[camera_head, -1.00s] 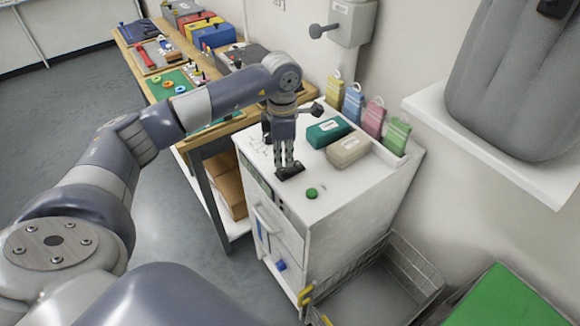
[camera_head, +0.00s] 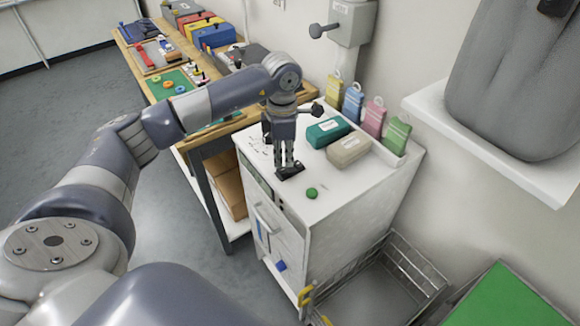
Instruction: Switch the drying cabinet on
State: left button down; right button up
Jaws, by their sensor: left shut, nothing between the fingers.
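The white drying cabinet (camera_head: 340,220) stands in the middle, with a handle and dark controls on its front. A black switch-like part (camera_head: 290,172) sits on its top near the front edge, and a round green button (camera_head: 312,193) lies to the right of it. My left gripper (camera_head: 288,168) points down over the black part with its fingers shut. Its fingertips are at or just above that part; I cannot tell whether they touch. The fingers partly hide the black part. My right gripper is out of the picture.
A wire basket (camera_head: 400,270) stands right of the cabinet. A wooden workbench (camera_head: 203,135) with tools is behind left. A grey switch box (camera_head: 350,22) hangs on the wall.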

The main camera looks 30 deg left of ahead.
aim_at(283, 170)
pick_arm(q)
jog(key=shift+f+b, duration=0.8)
jog(key=shift+f, duration=0.3)
dwell(0.3)
jog(key=shift+r, duration=0.1)
jog(key=shift+r+p, duration=2.15)
jog(key=shift+r, duration=1.35)
jog(key=shift+s+f, duration=0.1)
jog(key=shift+f, duration=0.05)
